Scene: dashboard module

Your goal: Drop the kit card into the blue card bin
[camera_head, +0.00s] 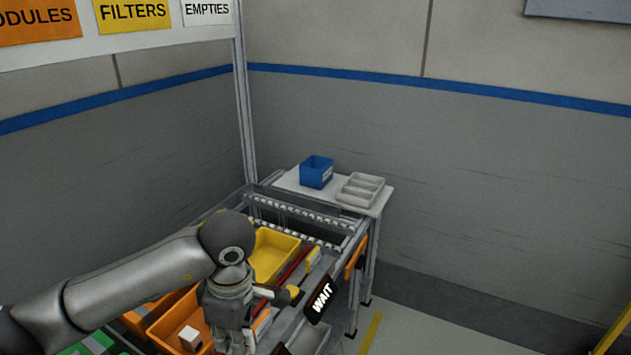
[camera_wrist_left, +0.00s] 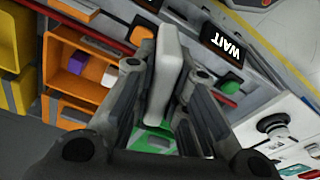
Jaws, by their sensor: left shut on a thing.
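The kit card (camera_wrist_left: 167,72) is a pale, thin slab standing between the fingers of my left gripper (camera_wrist_left: 160,85) in the left wrist view. That gripper is shut on it. In the head view my left gripper (camera_head: 228,318) points down over the front of the workstation, beside the orange bins, and the card cannot be made out there. The blue card bin (camera_head: 316,173) stands on a white side table at the back right, well away from the gripper. My right gripper is in neither view.
A grey divided tray (camera_head: 360,189) sits right of the blue bin on the white table (camera_head: 290,181). A yellow bin (camera_head: 275,255), an orange bin (camera_head: 165,325) with a white cube (camera_head: 190,337), and a WAIT sign (camera_head: 321,298) surround the arm. A frame post (camera_head: 243,110) rises behind.

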